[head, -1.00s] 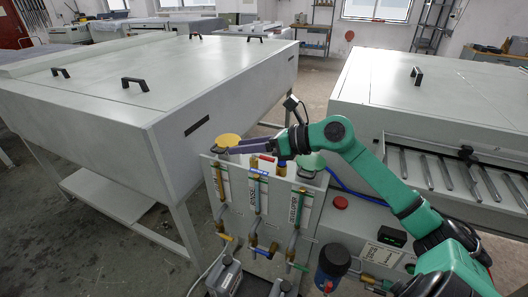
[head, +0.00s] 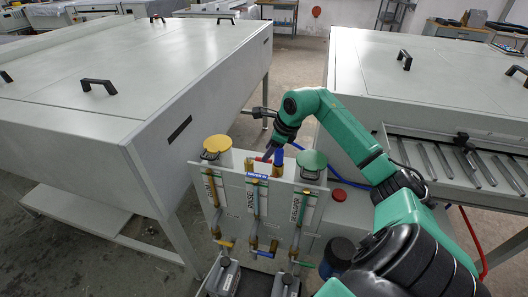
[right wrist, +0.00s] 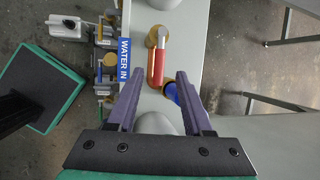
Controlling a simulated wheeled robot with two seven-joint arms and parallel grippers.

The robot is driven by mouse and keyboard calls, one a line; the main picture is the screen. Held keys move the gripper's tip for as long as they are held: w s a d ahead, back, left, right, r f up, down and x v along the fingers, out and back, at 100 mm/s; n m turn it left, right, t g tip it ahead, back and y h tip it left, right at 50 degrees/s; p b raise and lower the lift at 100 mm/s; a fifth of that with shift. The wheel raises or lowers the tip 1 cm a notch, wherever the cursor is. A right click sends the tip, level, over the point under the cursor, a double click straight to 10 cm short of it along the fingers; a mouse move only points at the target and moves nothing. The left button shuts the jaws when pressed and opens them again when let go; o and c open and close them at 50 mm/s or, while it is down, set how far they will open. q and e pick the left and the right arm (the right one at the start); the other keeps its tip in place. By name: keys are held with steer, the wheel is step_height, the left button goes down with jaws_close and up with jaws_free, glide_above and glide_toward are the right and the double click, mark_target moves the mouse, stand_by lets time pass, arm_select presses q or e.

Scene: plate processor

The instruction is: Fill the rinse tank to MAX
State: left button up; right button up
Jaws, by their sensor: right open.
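The red-handled water valve (right wrist: 158,66) lies between and just ahead of my open right gripper's fingertips (right wrist: 160,78) in the right wrist view; I see no contact. A blue WATER IN label (right wrist: 124,60) is beside it, and it also shows in the head view (head: 257,176). In the head view my right gripper (head: 268,154) is at the top of the panel, its fingers partly hidden. The RINSE sight tube (head: 255,200) stands on the panel front, with the DEVELOPER tube (head: 294,208) to its right. The rinse level is too small to read. My left gripper is out of view.
A yellow cap (head: 217,144) and a green cap (head: 312,160) flank the valve. Grey jugs (head: 224,276) stand below the panel. A large grey machine (head: 130,75) is at left, another (head: 430,90) at right. A red button (head: 339,195) is near my arm.

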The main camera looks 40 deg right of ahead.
mark_target(260, 159)
steer(key=x, duration=0.3)
steer(key=shift+f, duration=0.3)
steer(key=shift+w, duration=0.1)
steer(key=shift+c, duration=0.7)
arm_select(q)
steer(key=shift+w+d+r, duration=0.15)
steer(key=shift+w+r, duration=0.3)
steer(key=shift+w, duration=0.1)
arm_select(e)
jaws_close()
